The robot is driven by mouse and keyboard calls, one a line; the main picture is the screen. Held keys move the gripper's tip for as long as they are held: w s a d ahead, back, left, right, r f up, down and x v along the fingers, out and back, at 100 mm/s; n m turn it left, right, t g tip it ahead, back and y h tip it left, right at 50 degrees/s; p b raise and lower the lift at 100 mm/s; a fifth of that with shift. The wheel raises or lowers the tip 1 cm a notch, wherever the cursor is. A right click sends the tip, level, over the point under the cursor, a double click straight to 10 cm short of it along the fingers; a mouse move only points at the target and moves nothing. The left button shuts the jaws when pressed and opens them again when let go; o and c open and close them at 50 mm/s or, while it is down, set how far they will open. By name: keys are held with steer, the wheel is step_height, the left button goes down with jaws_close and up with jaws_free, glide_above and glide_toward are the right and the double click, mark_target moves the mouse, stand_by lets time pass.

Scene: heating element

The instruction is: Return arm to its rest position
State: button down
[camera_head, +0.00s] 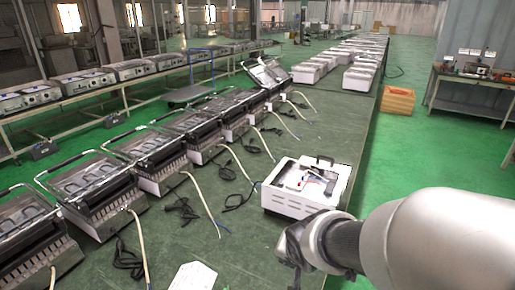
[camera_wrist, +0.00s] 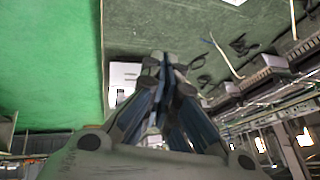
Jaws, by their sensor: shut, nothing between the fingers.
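My arm (camera_head: 430,235) reaches in from the lower right of the head view, over the right side of the green worktable (camera_head: 255,222). My gripper (camera_wrist: 165,64) shows in the wrist view with its fingers together and nothing between them. In the head view its fingers cannot be made out clearly at the arm's end. A white box-shaped unit (camera_head: 275,197) with an open top, small parts and a black handle stands on the table just beyond the arm's end. A white unit (camera_wrist: 124,76) also shows partly behind the fingers in the wrist view.
A row of metal appliances (camera_head: 95,195) with loose cables lines the table's left side. A paper sheet (camera_head: 194,277) lies at the near edge. More white units (camera_head: 362,78) stand farther back. An orange crate (camera_head: 397,99) sits on the clear green floor (camera_head: 420,150) to the right.

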steer(key=s+d+r+n, duration=0.1)
steer(key=s+d+r, duration=0.1)
steer(key=s, duration=0.5)
steer(key=s+d+r+n+g, duration=0.1)
steer(key=s+d+r+n, duration=0.1)
steer(key=s, duration=0.4)
steer(key=s+d+r+n, duration=0.2)
steer(key=s+r, duration=0.2)
steer(key=s, duration=0.3)
steer(key=shift+s+d+r+g, duration=0.2)
steer(key=shift+s+r+g, duration=0.1)
steer(key=shift+r+g, duration=0.1)
steer(key=shift+a, duration=0.15)
stand_by(1.6)
